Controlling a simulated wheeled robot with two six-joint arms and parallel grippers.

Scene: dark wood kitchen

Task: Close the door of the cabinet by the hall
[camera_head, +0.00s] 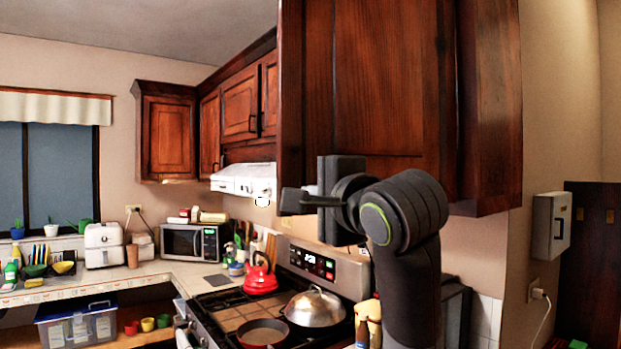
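The dark wood upper cabinet (490,100) hangs at the right, beside the wall that leads to the hall. Its panelled door (390,80) fills the upper middle, close to me. The door looks swung out from the cabinet, with a dark gap along its right side; how wide it stands is hard to tell. My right gripper (300,201) is at the door's lower left part, in front of it in the picture, pointing left. I cannot tell whether it touches the door, or whether its fingers are open. My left gripper is out of view.
Below are a stove (230,310) with a red kettle (260,278), a domed pan (315,308) and a frying pan (262,334). A white range hood (243,180) and shut cabinets (168,135) lie farther left. A white wall box (551,224) is at the right.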

